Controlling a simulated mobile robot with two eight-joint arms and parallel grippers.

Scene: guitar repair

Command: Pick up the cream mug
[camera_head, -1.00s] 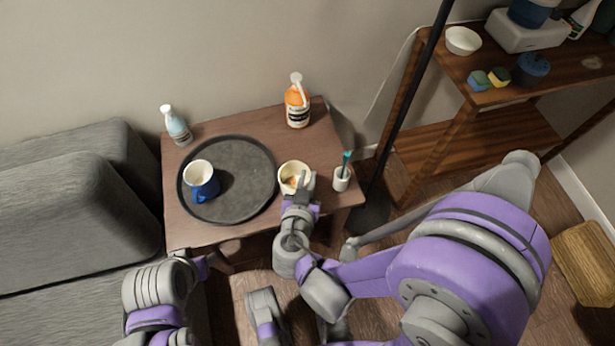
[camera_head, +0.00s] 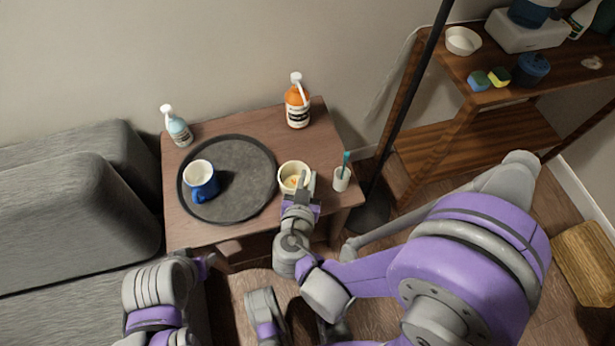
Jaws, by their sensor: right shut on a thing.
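The cream mug (camera_head: 291,169) stands upright on the small wooden table, just right of the round dark tray (camera_head: 237,205). My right gripper (camera_head: 301,190) is at the mug's near right side and is shut on it; its fingers hide part of that side. Something orange-brown shows inside the mug. My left gripper (camera_head: 205,264) is low at the table's front left edge, apart from the mug; its fingers are too small and hidden to judge.
A blue and white mug (camera_head: 202,181) stands on the tray. A white cup with a toothbrush (camera_head: 341,180) is close right of my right gripper. An orange pump bottle (camera_head: 297,106) and a light-blue bottle (camera_head: 178,128) stand at the back. A black pole (camera_head: 401,102) rises right of the table.

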